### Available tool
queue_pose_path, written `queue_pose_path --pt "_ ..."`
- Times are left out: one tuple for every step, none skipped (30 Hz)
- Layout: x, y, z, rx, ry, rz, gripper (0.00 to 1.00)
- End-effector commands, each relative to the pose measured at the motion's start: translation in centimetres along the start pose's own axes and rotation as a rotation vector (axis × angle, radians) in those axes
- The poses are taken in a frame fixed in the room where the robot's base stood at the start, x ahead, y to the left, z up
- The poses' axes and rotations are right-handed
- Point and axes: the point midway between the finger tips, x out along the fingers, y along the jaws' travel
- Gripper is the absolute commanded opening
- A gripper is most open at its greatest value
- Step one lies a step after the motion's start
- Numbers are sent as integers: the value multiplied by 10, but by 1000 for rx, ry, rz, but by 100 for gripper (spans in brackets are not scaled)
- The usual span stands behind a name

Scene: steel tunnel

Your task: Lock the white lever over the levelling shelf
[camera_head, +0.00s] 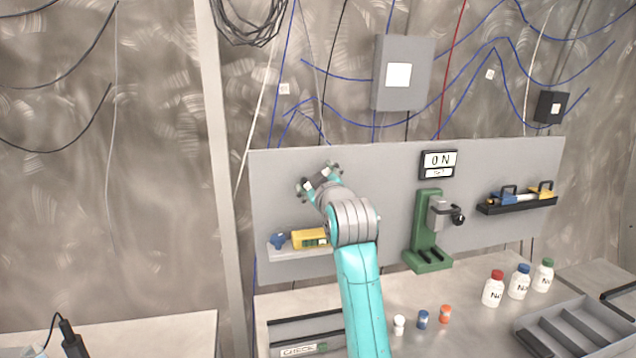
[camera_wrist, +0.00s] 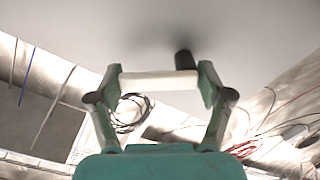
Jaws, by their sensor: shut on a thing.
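My gripper (camera_head: 319,178) is up against the grey back panel, above the levelling shelf (camera_head: 285,256). In the wrist view, my gripper (camera_wrist: 160,80) has a finger at each end of the white lever (camera_wrist: 155,79) and is shut on it. The lever lies nearly level across the picture, with a dark round peg (camera_wrist: 183,60) by its right end. In the head view the lever is mostly hidden by my gripper. The shelf holds a yellow level (camera_head: 310,238) and a blue knob-like piece (camera_head: 279,239); my arm covers the shelf's right part.
A green press stand (camera_head: 428,235) stands right of my arm below a display (camera_head: 438,164). A rack with tools (camera_head: 517,202) hangs farther right. Small bottles (camera_head: 423,319), larger bottles (camera_head: 493,290) and a grey tray (camera_head: 575,325) stand on the bench.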

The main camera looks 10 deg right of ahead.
Motion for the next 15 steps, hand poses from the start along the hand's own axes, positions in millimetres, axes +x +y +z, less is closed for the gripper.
queue_pose_path --pt "0 4 -1 -46 0 7 44" --pt "0 4 -2 -74 0 7 44" --pt "0 4 -3 -113 -1 8 44" --pt "0 4 -4 -141 -1 8 44" --pt "0 3 -5 -169 -1 8 44" --pt "0 3 -6 -208 -1 9 44" --pt "0 3 -7 -236 0 9 44" --pt "0 3 -8 -264 0 9 44" --pt "0 3 -9 -303 0 9 44" --pt "0 2 -10 -331 0 9 44" --pt "0 2 -11 -359 0 10 44" --pt "0 2 -12 -398 0 10 44" --pt "0 1 -13 -426 1 10 44" --pt "0 1 -14 -454 1 10 44" --pt "0 0 -15 -492 1 10 44"
